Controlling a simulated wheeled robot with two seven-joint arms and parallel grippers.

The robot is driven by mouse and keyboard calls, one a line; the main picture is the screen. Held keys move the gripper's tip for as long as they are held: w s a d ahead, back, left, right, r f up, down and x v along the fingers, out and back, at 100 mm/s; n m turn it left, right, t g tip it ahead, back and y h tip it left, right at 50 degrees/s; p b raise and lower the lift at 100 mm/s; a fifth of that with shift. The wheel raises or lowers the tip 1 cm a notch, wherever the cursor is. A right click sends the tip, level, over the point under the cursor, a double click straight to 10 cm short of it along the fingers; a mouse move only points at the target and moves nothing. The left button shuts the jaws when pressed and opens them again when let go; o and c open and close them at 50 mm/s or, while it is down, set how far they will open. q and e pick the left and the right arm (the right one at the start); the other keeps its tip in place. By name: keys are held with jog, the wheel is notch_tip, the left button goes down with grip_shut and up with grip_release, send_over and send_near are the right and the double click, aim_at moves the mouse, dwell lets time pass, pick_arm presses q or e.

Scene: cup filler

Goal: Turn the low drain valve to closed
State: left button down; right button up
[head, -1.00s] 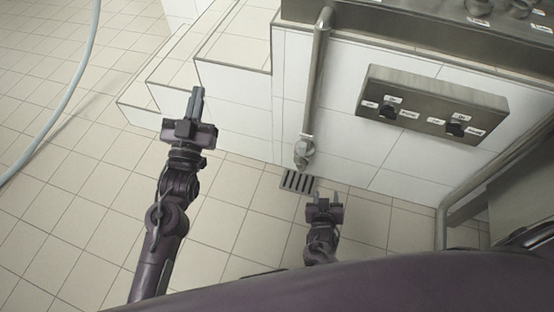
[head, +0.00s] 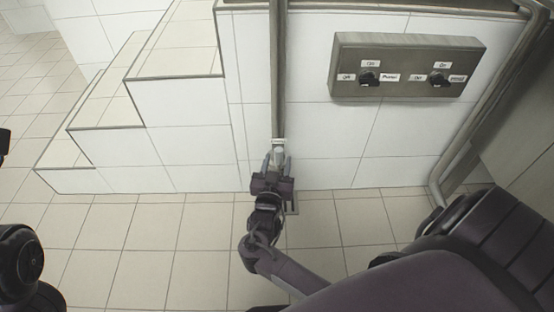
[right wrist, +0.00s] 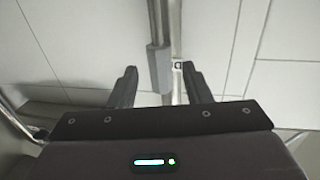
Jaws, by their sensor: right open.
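The low drain valve (head: 279,154) is at the bottom end of the vertical metal pipe, low in front of the white tiled wall. My right gripper (head: 277,165) is open right at it and hides its lower part. In the right wrist view, a grey lever-like piece (right wrist: 159,70) lies between the two open fingers of my right gripper (right wrist: 161,76), with a gap on each side. A small pale label (right wrist: 178,66) with a dark letter shows beside it. Which position the valve is in cannot be told. My left arm shows only in part at the left edge; its fingers are out of view.
The pipe (head: 278,80) runs up the wall. A metal switch panel (head: 405,85) with two black knobs is mounted to its right. White tiled steps (head: 135,98) stand to the left. A floor drain grate (head: 292,203) is partly hidden behind my gripper. Tiled floor (head: 120,235) is clear at left.

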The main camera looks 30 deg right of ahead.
aim_at(278, 159)
jog(key=shift+b+x, duration=0.4)
jog(key=shift+x, duration=1.15)
grip_shut()
